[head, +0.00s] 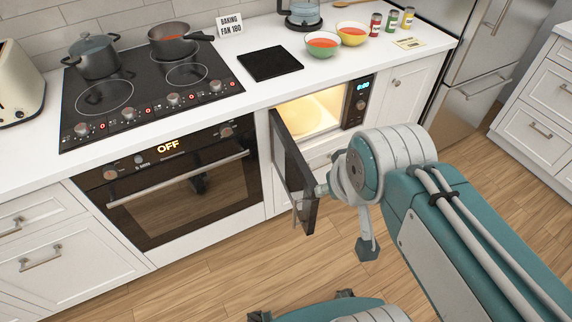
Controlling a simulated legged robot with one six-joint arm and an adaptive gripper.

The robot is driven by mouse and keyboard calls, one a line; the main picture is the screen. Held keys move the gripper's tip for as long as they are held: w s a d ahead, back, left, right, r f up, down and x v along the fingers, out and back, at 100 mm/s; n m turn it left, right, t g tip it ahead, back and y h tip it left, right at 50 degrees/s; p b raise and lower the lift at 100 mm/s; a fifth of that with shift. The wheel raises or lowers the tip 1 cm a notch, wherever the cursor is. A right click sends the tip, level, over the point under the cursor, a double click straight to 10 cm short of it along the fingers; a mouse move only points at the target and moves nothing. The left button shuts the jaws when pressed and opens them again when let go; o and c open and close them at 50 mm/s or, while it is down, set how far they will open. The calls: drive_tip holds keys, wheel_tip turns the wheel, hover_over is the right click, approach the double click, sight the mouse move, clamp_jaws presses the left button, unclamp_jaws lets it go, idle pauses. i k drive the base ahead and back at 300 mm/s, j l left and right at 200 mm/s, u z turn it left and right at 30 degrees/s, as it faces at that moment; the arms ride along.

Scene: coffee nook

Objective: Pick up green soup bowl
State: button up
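The green soup bowl (322,50) stands upright on the white counter, with orange-red soup inside. A yellow bowl (352,42) with similar soup stands just to its right, close beside it. My arm reaches in from the lower right, and its end, my gripper (320,191), is at the outer edge of the open microwave door (293,172). The gripper is well below the green bowl and apart from it. Its fingers are mostly hidden by my arm and the door, so I cannot tell whether it is open or shut.
The lit microwave (355,110) is built in under the counter, with a pale plate (295,118) inside. A dark square mat (270,64) lies left of the bowls. Jars (392,20) stand to their right, a glass kettle (301,14) behind. Pots stand on the hob (150,85).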

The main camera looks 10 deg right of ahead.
sight(321, 44)
drive_tip(key=i+l+u, duration=0.15)
drive_tip(key=l, duration=0.25)
drive_tip(key=i+l+u, duration=0.15)
drive_tip(key=i+l, duration=0.15)
drive_tip(key=i+l+u, duration=0.15)
drive_tip(key=l, duration=0.35)
drive_tip(key=i+l+u, duration=0.2)
drive_tip(key=l, duration=0.25)
drive_tip(key=i+l+u, duration=0.15)
drive_tip(key=l, duration=0.3)
drive_tip(key=l+u, duration=0.15)
drive_tip(key=l, duration=0.3)
drive_tip(key=i+l+u, duration=0.15)
drive_tip(key=l, duration=0.35)
